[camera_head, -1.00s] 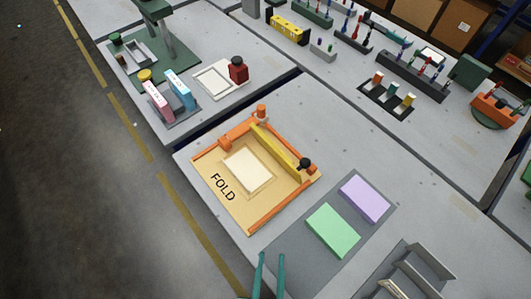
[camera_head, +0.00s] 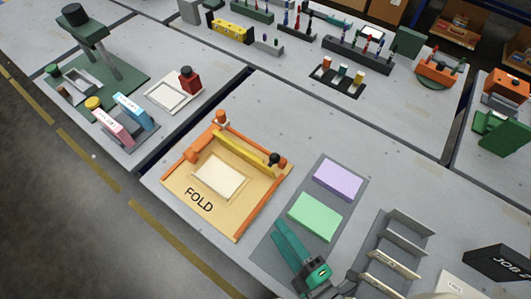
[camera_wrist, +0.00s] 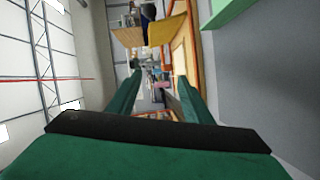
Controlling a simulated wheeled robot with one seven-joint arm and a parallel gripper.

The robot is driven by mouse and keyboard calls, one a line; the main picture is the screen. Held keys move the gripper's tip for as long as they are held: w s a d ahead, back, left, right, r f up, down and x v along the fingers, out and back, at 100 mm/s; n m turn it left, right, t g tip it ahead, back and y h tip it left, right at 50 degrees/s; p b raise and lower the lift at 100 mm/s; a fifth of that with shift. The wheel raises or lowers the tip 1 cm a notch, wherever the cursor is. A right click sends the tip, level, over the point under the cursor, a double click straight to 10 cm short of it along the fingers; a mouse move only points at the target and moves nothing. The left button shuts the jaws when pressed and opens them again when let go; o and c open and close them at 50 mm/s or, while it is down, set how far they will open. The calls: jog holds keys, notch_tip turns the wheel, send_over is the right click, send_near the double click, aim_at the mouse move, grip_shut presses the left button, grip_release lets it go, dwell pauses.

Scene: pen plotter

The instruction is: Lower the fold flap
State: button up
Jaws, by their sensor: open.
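The fold board (camera_head: 183,181) is a tan panel marked FOLD with orange side rails, lying on the grey table. A pale sheet (camera_head: 219,177) lies in its middle. The yellow fold flap (camera_head: 243,153) stands raised along the far side, with a black knob (camera_head: 274,159) at its right end. My green gripper (camera_head: 284,246) is in front of the green block, right of and nearer than the board, apart from the flap. In the wrist view my gripper (camera_wrist: 151,95) is open and empty, with the yellow flap (camera_wrist: 166,30) and an orange rail beyond it.
A green block (camera_head: 315,217) and a purple block (camera_head: 338,179) lie on a dark grey mat right of the board, close to my gripper. A grey slotted rack (camera_head: 397,243) stands further right. Bare table lies behind the board.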

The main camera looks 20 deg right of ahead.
jog(key=w+d+f+n+g+y, duration=0.1)
jog(key=w+d+n+g+y, duration=0.3)
jog(key=w+n, duration=0.55)
jog(key=w+d+n+g+y, duration=0.1)
jog(key=w+d+n+y, duration=0.4)
jog(key=w+n, duration=0.45)
jog(key=x, duration=1)
jog(key=shift+w+d, duration=0.25)
jog(key=shift+s+d+r, duration=0.1)
